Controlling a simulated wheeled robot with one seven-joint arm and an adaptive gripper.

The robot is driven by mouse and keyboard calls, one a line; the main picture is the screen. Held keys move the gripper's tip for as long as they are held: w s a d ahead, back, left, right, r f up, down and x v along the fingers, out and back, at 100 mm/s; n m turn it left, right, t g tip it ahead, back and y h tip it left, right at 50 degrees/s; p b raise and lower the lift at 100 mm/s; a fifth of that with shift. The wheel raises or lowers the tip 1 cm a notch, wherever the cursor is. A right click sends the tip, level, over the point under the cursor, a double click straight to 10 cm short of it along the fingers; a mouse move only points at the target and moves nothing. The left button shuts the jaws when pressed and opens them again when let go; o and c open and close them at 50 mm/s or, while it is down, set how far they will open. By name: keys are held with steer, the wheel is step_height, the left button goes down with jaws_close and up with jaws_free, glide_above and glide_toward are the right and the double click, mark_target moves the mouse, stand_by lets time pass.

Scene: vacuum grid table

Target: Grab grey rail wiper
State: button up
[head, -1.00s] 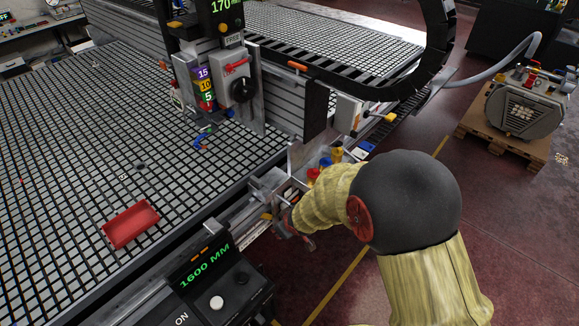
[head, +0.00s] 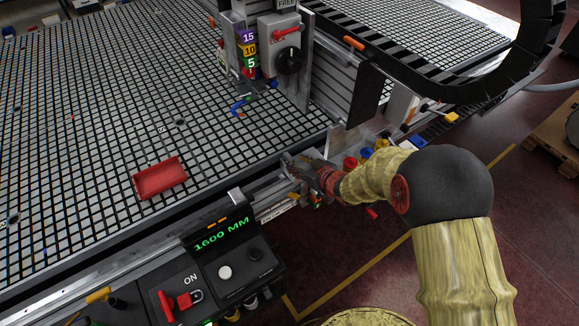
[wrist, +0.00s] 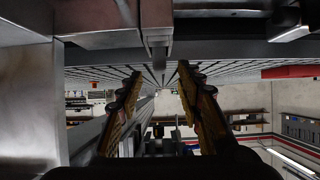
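A grey block that looks like the rail wiper (wrist: 157,34) hangs at the top middle of the wrist view, against the rail. My gripper is open in the wrist view (wrist: 157,72), its two yellow-and-black fingers apart on either side below the block. Nothing shows held between them. In the head view my gripper (head: 300,170) is at the table's front rail, beside the gantry foot. There the wiper cannot be told apart from the metal parts around the fingers.
A red tray (head: 160,178) lies on the grid table (head: 90,130). A control panel (head: 222,272) stands in front of the rail. The gantry (head: 345,80) rises just behind my gripper, with red, blue and yellow cups (head: 366,153) to its right.

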mark_target(290, 158)
steer(key=b+x, duration=0.1)
steer(key=x, duration=0.4)
steer(key=shift+r+b, duration=0.15)
steer(key=shift+b, duration=0.15)
steer(key=shift+c, duration=0.2)
jaws_close()
